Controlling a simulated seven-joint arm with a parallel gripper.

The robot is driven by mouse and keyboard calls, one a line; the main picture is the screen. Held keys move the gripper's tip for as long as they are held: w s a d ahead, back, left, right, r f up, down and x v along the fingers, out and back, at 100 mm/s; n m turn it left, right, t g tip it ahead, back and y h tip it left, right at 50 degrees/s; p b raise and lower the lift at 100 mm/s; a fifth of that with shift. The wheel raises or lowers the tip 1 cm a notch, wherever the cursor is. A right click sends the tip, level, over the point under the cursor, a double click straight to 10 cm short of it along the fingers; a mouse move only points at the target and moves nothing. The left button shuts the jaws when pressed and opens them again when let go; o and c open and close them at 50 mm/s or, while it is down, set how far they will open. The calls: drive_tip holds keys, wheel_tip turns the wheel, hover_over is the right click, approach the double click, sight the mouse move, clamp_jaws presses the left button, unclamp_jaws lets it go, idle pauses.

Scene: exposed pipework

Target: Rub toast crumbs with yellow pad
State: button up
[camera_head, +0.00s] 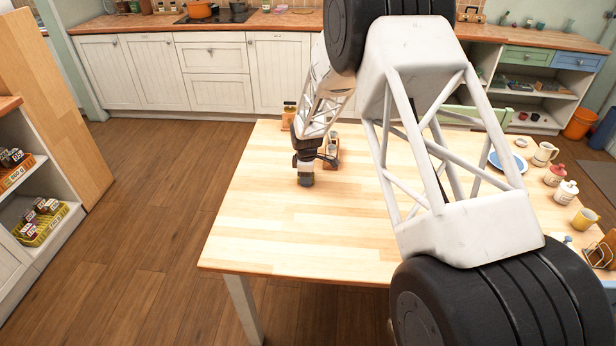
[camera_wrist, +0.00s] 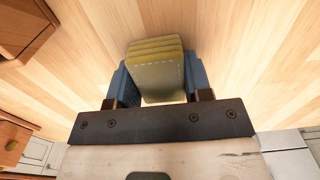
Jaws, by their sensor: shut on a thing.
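My gripper (camera_head: 305,165) is over the left part of the wooden table (camera_head: 280,215), low at its surface. In the wrist view my gripper (camera_wrist: 157,85) is shut on the yellow pad (camera_wrist: 158,68), a thick ribbed block with a pale stitched line, held between two blue-grey fingers. In the head view only a small part of the pad (camera_head: 306,180) shows beneath the fingers. I cannot tell whether it touches the table. I see no toast crumbs in either view; my arm hides part of the table.
A wooden holder with small jars (camera_head: 331,150) stands just right of my gripper, and a jar (camera_head: 289,112) stands behind. A blue plate (camera_head: 508,161), a white jug (camera_head: 544,153), lidded pots (camera_head: 566,191) and a yellow mug (camera_head: 584,219) line the right side. The front left tabletop is clear.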

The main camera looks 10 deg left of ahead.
sight(282, 180)
drive_tip(key=a, duration=0.3)
drive_tip(key=shift+a+r, duration=0.15)
drive_tip(key=shift+a, duration=0.35)
drive_tip(key=shift+a+r, duration=0.2)
drive_tip(key=shift+a, duration=0.6)
drive_tip(key=shift+a+f, duration=0.15)
drive_tip(key=shift+a, duration=0.2)
drive_tip(key=shift+a+r, duration=0.2)
drive_tip(key=shift+a, duration=0.55)
drive_tip(key=shift+a+f, duration=0.25)
drive_tip(key=shift+a, duration=0.4)
wheel_tip(282, 180, up, 8)
drive_tip(key=shift+d, duration=0.1)
